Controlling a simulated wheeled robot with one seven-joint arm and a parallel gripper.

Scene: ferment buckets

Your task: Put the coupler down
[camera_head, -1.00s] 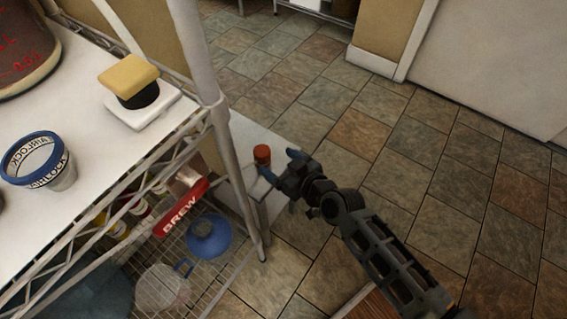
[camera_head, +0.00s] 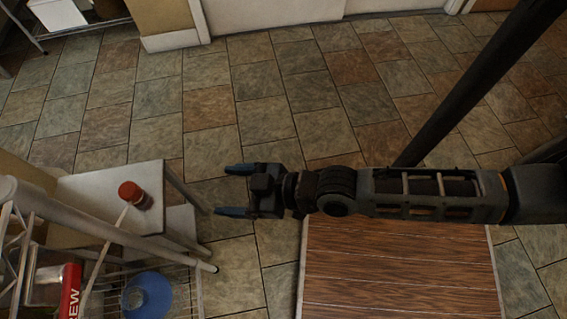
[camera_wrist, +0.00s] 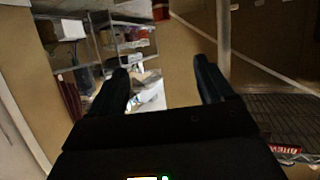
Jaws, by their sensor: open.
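A small object with a red-orange top (camera_head: 131,192) stands upright on a low white stand (camera_head: 92,190) at the left of the head view; I take it to be the coupler, though its details are too small to be sure. My gripper (camera_head: 236,190) is open and empty, its two blue-tipped fingers spread and pointing left. It is to the right of the red-topped object, with a clear gap between them. In the wrist view my gripper (camera_wrist: 160,80) also has nothing between its fingers. A red thing (camera_wrist: 161,10) shows at the top edge there.
A wire shelf (camera_head: 178,290) with a blue funnel-like item (camera_head: 147,296) and a red BREW box (camera_head: 70,290) is at the lower left. A pale post crosses near the stand. A wooden-topped surface (camera_head: 400,270) lies below my arm. Tiled floor beyond is clear.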

